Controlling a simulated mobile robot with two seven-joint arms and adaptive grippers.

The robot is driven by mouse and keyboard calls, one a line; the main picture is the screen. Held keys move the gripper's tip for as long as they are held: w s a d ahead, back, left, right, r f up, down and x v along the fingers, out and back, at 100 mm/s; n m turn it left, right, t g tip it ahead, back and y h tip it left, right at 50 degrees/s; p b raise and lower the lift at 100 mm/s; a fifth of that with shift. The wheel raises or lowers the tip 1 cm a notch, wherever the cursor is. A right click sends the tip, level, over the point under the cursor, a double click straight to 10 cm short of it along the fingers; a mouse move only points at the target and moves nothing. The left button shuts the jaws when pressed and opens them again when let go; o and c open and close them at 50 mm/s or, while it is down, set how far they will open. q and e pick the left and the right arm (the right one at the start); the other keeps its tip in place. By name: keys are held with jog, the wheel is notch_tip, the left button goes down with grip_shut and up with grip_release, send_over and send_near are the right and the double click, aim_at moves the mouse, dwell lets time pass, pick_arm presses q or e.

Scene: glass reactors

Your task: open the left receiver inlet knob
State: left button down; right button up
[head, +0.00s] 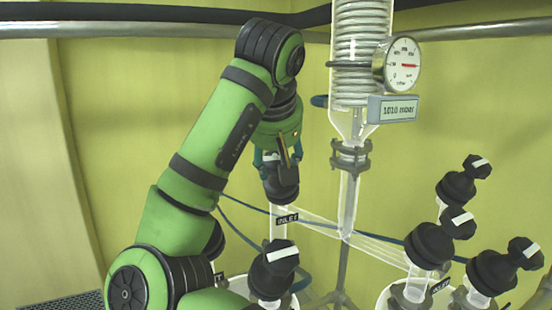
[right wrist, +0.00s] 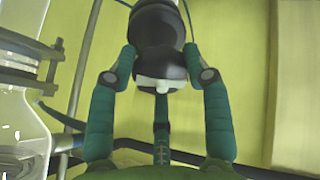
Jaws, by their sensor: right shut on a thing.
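The left receiver inlet knob (head: 281,186) is black and sits on a glass stem above an INLET label (head: 287,219). My right gripper (head: 278,160) points down from above, shut on this knob. In the right wrist view the black knob (right wrist: 158,67) has a white mark, with one fingertip of my right gripper (right wrist: 158,62) against each side. That view appears upside down. The fingers and arm partly hide the knob top in the head view. How far the knob is turned cannot be told. My left gripper is not in view.
A coiled glass condenser (head: 357,55) with a gauge (head: 402,64) and a 1010 mbar display (head: 392,109) stands close right of the gripper. Another black knob (head: 273,268) is nearer below. Several black knobs stand at the right. A metal rail (head: 170,31) crosses the top.

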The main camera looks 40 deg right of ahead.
aim_at(277, 159)
jog(key=o, duration=1.1)
jog(key=shift+f, duration=0.3)
jog(key=shift+r, duration=0.1)
notch_tip(277, 159, up, 10)
